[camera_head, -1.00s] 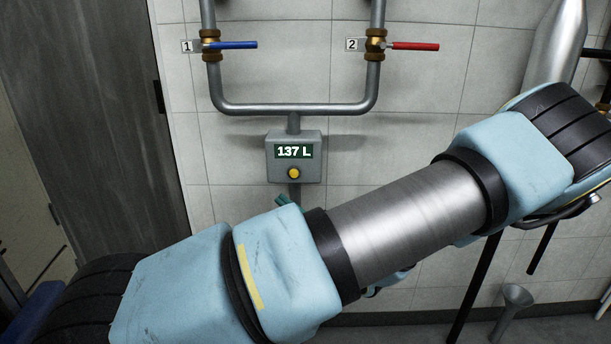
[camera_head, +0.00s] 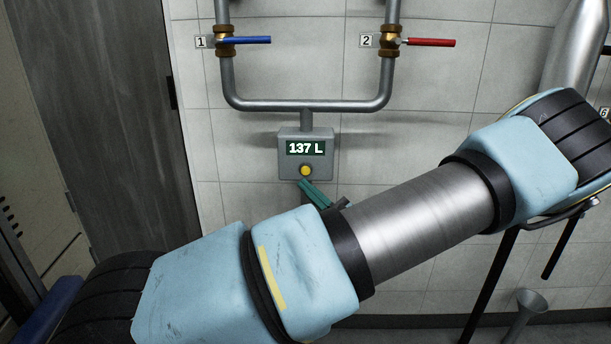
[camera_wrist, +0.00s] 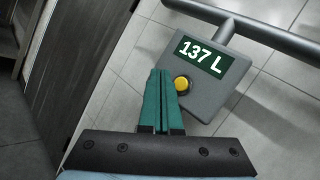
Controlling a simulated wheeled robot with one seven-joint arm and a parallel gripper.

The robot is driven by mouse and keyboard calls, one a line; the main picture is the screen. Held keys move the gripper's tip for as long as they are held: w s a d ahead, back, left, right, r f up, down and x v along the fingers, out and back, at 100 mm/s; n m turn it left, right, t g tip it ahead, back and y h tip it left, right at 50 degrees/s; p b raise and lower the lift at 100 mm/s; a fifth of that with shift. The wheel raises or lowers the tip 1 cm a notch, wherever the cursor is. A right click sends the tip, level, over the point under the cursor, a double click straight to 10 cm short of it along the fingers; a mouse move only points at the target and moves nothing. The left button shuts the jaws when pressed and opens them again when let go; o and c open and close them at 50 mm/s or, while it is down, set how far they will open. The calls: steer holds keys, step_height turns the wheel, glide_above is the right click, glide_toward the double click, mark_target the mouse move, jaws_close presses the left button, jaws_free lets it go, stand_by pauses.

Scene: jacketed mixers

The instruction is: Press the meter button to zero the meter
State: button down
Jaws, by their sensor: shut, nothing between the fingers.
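The grey meter box (camera_head: 324,172) hangs on the wall below the pipe junction. Its display (camera_head: 306,148) reads 137 L. The yellow round meter button (camera_head: 306,171) sits on the box under the display. My gripper (camera_head: 303,184) is shut and empty, its green fingertips just below the button in the head view. In the wrist view my gripper (camera_wrist: 160,72) is left of the button (camera_wrist: 182,84), with the box (camera_wrist: 215,95) tilted in the picture. The button looks uncovered. I cannot tell whether the fingertips touch the box.
Above the meter, a U-shaped pipe (camera_head: 265,105) carries valve 1 with a blue handle (camera_head: 250,40) and valve 2 with a red handle (camera_head: 430,42). A dark door (camera_head: 120,110) is at the left. A metal funnel (camera_head: 530,300) stands low at the right.

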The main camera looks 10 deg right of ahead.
steer(key=shift+w+d, duration=0.2)
steer(key=shift+w, duration=0.85)
steer(key=shift+w+d, duration=0.15)
steer(key=shift+w, duration=0.85)
steer(key=shift+w, duration=0.15)
stand_by(0.4)
steer(key=shift+w+d, duration=0.1)
steer(key=shift+w, duration=0.15)
steer(key=shift+w+d+p, duration=0.1)
steer(key=shift+w+p, duration=0.2)
steer(key=shift+w, duration=0.2)
stand_by(0.7)
steer(key=shift+s, duration=0.1)
steer(key=shift+s+a+p, duration=0.2)
steer(key=shift+s+p, duration=0.2)
steer(key=shift+s, duration=0.45)
steer(key=shift+s, duration=0.1)
steer(key=s+p, duration=0.1)
steer(key=s, duration=0.1)
steer(key=s+a, duration=0.1)
steer(key=s, duration=0.1)
steer(key=shift+s+p, duration=0.35)
steer(key=shift+p, duration=0.05)
